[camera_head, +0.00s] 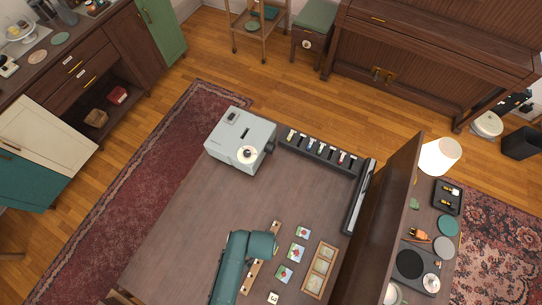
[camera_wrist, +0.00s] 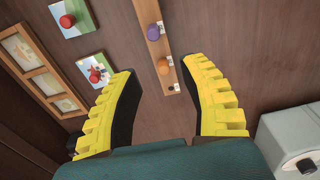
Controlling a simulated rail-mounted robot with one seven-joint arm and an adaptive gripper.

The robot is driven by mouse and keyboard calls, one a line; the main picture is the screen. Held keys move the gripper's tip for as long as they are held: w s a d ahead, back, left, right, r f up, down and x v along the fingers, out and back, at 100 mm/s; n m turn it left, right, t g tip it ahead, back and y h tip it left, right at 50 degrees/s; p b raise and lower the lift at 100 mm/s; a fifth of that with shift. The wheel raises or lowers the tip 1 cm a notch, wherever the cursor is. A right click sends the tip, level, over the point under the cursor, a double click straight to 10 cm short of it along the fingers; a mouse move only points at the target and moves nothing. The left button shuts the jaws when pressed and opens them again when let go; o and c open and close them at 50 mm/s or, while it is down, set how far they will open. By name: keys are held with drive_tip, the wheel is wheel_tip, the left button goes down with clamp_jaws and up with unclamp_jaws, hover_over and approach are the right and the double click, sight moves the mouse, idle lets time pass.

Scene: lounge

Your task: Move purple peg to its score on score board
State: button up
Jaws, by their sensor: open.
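The score board is a narrow wooden strip (camera_wrist: 147,12) on the dark table, with small white marks along its edge. The purple peg (camera_wrist: 153,32) stands on the strip, beyond my fingertips. An orange peg (camera_wrist: 162,66) stands nearer, between my fingers in the picture. A dark spot shows near the strip's close end. My gripper (camera_wrist: 161,69) is open and empty, its yellow fingers on either side of the strip. In the head view the strip (camera_head: 276,228) is partly covered by my teal arm, and the purple peg cannot be made out. The score numbers are unreadable.
Cards with red items (camera_wrist: 95,76) and a framed wooden tray (camera_wrist: 38,68) lie left of the strip. A grey machine (camera_head: 240,140) and black compartment rack (camera_head: 320,152) stand at the table's far side. A tall wooden panel (camera_head: 385,215) rises at right. The table's left middle is clear.

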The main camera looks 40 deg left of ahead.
drive_tip(key=shift+s+d+g, duration=0.25)
drive_tip(key=shift+s+g, duration=0.05)
drive_tip(key=shift+s, duration=0.35)
drive_tip(key=shift+s+f+b, duration=0.15)
drive_tip(key=shift+f+b, duration=0.45)
drive_tip(key=shift+f, duration=0.1)
wheel_tip(320, 180, down, 8)
drive_tip(key=b, duration=0.7)
clamp_jaws()
drive_tip(key=shift+o, duration=0.2)
unclamp_jaws()
